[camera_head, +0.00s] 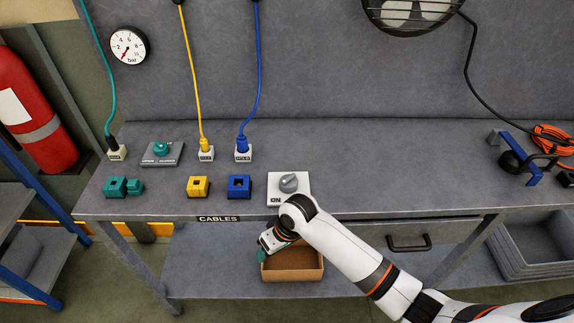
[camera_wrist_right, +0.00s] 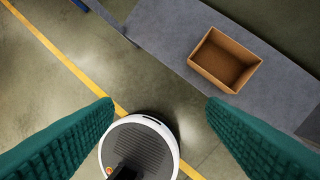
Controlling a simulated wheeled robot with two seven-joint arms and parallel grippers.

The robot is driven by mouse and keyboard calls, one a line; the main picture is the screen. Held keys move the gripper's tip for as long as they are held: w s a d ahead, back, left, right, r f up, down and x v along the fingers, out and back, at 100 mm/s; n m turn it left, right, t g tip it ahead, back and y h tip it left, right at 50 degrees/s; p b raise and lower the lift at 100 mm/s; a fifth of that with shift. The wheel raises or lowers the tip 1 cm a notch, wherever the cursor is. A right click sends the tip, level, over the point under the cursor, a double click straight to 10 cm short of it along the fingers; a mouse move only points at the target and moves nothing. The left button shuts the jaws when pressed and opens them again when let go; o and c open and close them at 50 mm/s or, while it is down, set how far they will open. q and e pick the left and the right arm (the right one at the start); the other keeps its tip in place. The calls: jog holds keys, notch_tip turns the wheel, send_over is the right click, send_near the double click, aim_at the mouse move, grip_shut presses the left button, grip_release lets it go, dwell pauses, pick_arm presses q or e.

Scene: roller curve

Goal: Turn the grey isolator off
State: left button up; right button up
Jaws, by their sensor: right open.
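The grey isolator is a grey rotary knob (camera_head: 289,183) on a white plate (camera_head: 276,180) near the front edge of the bench, with "ON" printed at the plate's lower left. My right arm comes in from the right, and its wrist overlaps the plate's lower edge in the head view. My right gripper (camera_head: 262,256) points down in front of the bench, left of and below the isolator in the picture. In the right wrist view its green fingers (camera_wrist_right: 160,103) are wide apart with nothing between them. The isolator is outside that view. My left gripper is not in view.
A cardboard box (camera_head: 293,262) stands on the lower shelf and also shows in the wrist view (camera_wrist_right: 225,60). Blue (camera_head: 239,187), yellow (camera_head: 198,187) and green (camera_head: 116,187) blocks sit left of the isolator. The bench top right of it is clear up to a blue clamp-like tool (camera_head: 515,160).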

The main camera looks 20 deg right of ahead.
aim_at(289, 178)
notch_tip(289, 178, up, 12)
jog(key=w+r+n+h, duration=0.1)
jog(key=w+n, duration=0.1)
jog(key=shift+m+g+h, duration=0.6)
jog(key=w+d+r, duration=0.1)
jog(key=w, duration=0.1)
jog(key=w+d+r, duration=0.1)
jog(key=w+r, duration=0.1)
jog(key=w+d+r, duration=0.1)
jog(key=w+r, duration=0.1)
jog(key=shift+d+r+p, duration=0.1)
jog(key=shift+d+p, duration=0.15)
jog(key=shift+p, duration=0.1)
jog(key=w+d+r+m, duration=0.2)
jog(key=w+d+r, duration=0.2)
jog(key=r, duration=0.2)
pick_arm(q)
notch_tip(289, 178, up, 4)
jog(key=p, duration=0.2)
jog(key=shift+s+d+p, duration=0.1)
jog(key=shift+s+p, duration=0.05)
jog(key=shift+p, duration=0.15)
pick_arm(e)
jog(key=shift+h, duration=0.4)
notch_tip(289, 178, down, 12)
jog(key=shift+s+r, duration=0.15)
